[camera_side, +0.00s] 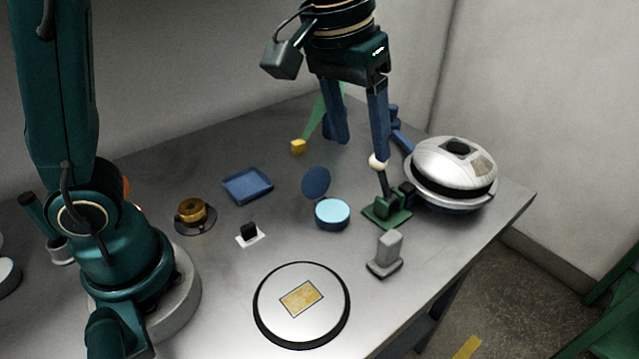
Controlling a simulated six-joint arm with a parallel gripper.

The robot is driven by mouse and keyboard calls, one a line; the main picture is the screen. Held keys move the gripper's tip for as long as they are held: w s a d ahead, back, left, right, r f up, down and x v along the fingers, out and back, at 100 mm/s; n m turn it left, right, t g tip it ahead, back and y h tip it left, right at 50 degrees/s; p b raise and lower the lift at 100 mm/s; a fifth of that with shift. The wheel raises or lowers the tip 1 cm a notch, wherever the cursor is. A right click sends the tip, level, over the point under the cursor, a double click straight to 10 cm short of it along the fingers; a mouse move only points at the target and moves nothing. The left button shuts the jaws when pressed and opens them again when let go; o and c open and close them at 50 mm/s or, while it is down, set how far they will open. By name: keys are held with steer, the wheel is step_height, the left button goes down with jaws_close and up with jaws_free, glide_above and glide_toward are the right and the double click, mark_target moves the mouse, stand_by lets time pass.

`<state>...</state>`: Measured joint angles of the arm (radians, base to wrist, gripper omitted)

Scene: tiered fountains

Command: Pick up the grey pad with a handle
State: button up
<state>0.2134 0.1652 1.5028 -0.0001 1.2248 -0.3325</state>
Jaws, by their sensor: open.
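The grey pad with a handle (387,254) stands upright near the front right edge of the table. It has a flat grey base and a blocky grey grip rising from it. My gripper (358,150) points down with its two blue fingers apart and nothing visible between them. It is above and behind the pad in the picture, well away from it. The right fingertip appears close to the pale ball on top of a green-based lever (385,212); I cannot tell if they touch.
A silver dome (440,155) stands right of the lever. A round light-blue container (332,214) with a raised lid is left of it. A white disc (275,310) lies in front. A blue tray (247,186), brass piece (193,212), black block (249,231) and yellow cube (298,146) are further left.

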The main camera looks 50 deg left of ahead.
steer(key=g, duration=0.2)
glide_toward(392, 236)
steer(key=w+a, duration=0.1)
steer(key=shift+m+g+y, duration=0.3)
steer(key=shift+m+g, duration=0.1)
steer(key=shift+m, duration=0.3)
steer(key=f, duration=0.2)
steer(key=d+f, duration=0.1)
steer(key=f, duration=0.3)
steer(key=shift+s+d, duration=0.2)
steer(key=shift+d, duration=0.05)
steer(key=shift+f, duration=2.25)
jaws_close()
